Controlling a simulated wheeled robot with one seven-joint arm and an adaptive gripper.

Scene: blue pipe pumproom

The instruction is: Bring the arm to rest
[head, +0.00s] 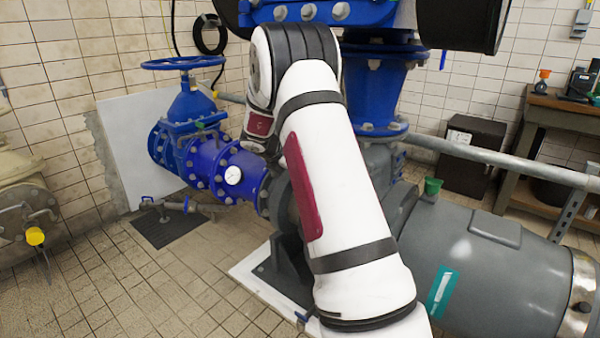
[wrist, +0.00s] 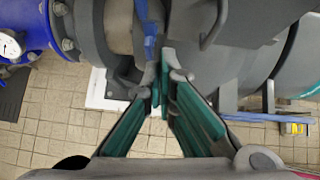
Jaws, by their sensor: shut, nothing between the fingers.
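My arm, white with dark joints and a dark red panel, rises across the middle of the head view and bends at the top. My gripper is hidden behind the arm there. In the wrist view my gripper (wrist: 161,90) points toward the grey pump (wrist: 236,66), its two green-padded fingers meeting at the tips. It is shut and holds nothing. The grey pump also shows in the head view (head: 510,275), lying to the right of and behind the arm. I cannot tell how far the fingertips are from the pump.
A blue valve with a handwheel (head: 183,64) and a pipe with a gauge (head: 233,175) stand left. A green cup (head: 432,187) sits on the pump. A wooden bench (head: 560,104) and a black cabinet (head: 471,155) are at right.

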